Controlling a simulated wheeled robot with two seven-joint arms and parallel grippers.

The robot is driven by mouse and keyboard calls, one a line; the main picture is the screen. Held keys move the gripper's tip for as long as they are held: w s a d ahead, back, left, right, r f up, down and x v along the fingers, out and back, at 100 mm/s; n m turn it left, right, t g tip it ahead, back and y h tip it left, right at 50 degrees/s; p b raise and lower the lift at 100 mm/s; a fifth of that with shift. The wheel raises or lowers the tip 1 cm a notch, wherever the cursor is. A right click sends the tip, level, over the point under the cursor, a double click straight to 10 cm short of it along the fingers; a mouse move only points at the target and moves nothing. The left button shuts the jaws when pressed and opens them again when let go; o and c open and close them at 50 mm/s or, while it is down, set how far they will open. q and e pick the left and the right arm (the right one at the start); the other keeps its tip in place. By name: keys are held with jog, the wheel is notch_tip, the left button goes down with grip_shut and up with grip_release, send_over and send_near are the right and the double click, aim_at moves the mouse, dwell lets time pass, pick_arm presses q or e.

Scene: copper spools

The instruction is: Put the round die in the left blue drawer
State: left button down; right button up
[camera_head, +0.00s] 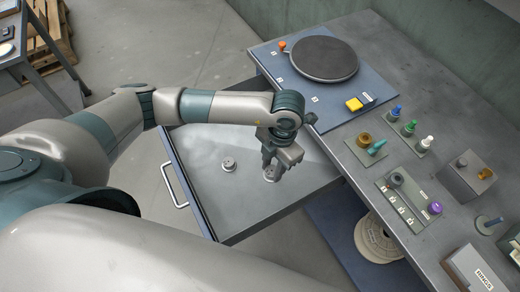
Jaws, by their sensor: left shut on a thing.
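The drawer (222,205) with blue outer sides stands pulled out from the bench, with a light handle on its front. My left gripper (270,168) points down inside the drawer and is shut on a small grey round piece (270,175), which looks like a round die, at or just above the drawer floor. The gripper partly hides this piece. A second small grey round piece (229,165) lies on the drawer floor to the left, apart from the gripper. My right gripper is out of view.
A pale spool (375,238) stands below the bench. The drawer's left part is mostly free.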

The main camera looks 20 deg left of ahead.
pick_arm(q)
jog(key=p, duration=0.2)
send_over(269, 189)
jog(key=f, duration=0.4)
jog(key=shift+w+d+f, duration=0.2)
jog(key=shift+f, duration=0.15)
jog(key=shift+w+f, duration=0.1)
jog(key=shift+f, duration=0.5)
jog(key=shift+f+p, duration=0.55)
jog(key=shift+f, duration=1.5)
jog(key=shift+f, duration=0.15)
jog(key=c, duration=1.3)
grip_release()
